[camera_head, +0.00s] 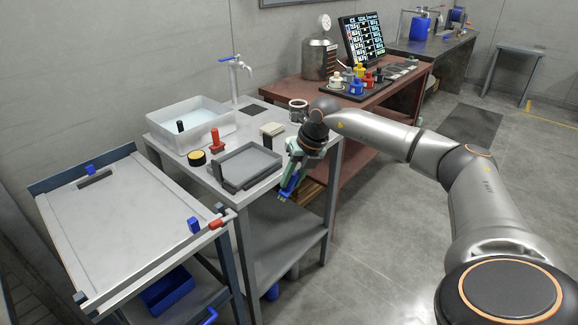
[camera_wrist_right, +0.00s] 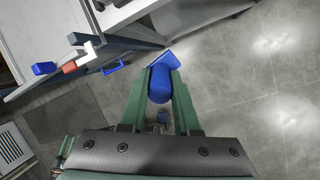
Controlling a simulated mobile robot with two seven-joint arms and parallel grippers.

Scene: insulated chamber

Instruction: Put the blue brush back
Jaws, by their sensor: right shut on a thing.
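My right gripper (camera_head: 293,176) reaches in from the right and points down in front of the grey wash table's right edge. It is shut on the blue brush (camera_head: 288,186), which hangs over open floor, apart from the table. In the right wrist view the blue brush (camera_wrist_right: 159,84) sits between the green fingers of the gripper (camera_wrist_right: 160,98), with a wider blue part beyond the fingertips. My left gripper is not in view.
The grey table holds a white basin (camera_head: 190,124), a grey tray (camera_head: 247,166), a red-handled tool (camera_head: 216,143) and a yellow-and-black round item (camera_head: 197,158). A flat-topped cart (camera_head: 125,225) stands left. Red bench (camera_head: 290,90) behind. Floor at right is clear.

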